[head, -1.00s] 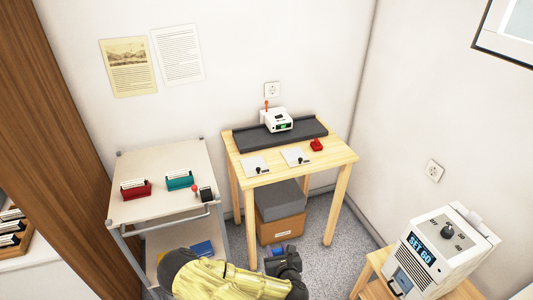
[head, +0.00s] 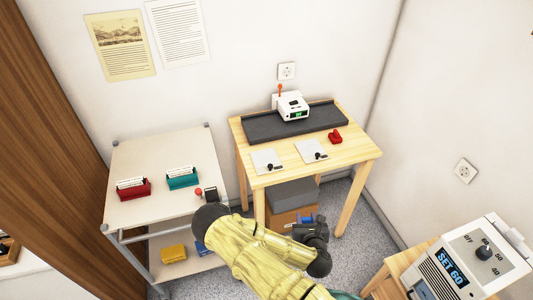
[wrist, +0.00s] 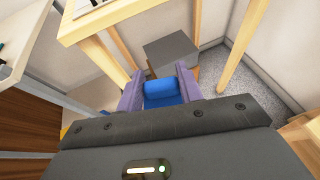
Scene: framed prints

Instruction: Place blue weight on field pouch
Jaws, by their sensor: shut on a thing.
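My gripper (wrist: 160,90) is shut on the blue weight (wrist: 163,90), which sits between the two purple-grey fingers in the wrist view. In the head view the dark gripper (head: 307,222) shows in front of the wooden table, with a bit of blue (head: 303,218) at its tip. It is held in the air, apart from the table. I cannot pick out the field pouch with certainty. A yellow item (head: 174,254) and a blue item (head: 201,249), partly hidden by my arm, lie on the trolley's lower shelf.
The wooden table (head: 350,160) holds a white device (head: 292,105), a dark mat, two white sheets and a red object (head: 335,137). The trolley (head: 140,165) holds red and teal card holders. Grey and brown boxes (head: 292,192) stand underneath the table. A SET 60 machine (head: 470,265) stands at right.

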